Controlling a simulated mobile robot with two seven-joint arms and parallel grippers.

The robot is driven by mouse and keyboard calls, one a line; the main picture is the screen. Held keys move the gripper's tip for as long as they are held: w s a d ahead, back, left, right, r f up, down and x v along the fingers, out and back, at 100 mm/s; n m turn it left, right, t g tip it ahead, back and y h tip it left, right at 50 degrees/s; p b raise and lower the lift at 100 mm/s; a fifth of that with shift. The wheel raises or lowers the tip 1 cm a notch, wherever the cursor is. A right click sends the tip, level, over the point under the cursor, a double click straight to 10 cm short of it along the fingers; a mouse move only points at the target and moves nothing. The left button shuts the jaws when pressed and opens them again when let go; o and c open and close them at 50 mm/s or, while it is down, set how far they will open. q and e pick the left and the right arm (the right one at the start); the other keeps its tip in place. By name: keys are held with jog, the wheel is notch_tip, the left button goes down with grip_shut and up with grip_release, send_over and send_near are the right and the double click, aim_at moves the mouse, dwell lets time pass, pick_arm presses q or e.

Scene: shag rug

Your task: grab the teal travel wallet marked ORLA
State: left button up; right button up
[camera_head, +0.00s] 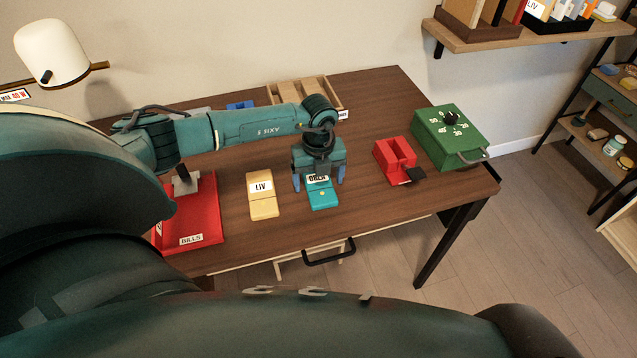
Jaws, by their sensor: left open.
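The teal travel wallet (323,199) lies flat on the brown desk (365,212), near its front edge. Its white label is partly covered by my left gripper, but the lettering looks like ORLA. My left gripper (319,185) points down over the wallet's far part. Its blue fingers are open, one at each side of the wallet. I cannot tell whether they touch it. My right gripper is not in view.
A yellow wallet marked LIV (263,205) lies just left of the teal one. A red block-like object (393,155) and a green timer-like box (455,150) stand right. A wooden tray (275,97) is behind.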

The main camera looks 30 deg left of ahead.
pick_arm(q)
jog(key=c, duration=1.1)
jog(key=shift+r, duration=0.1)
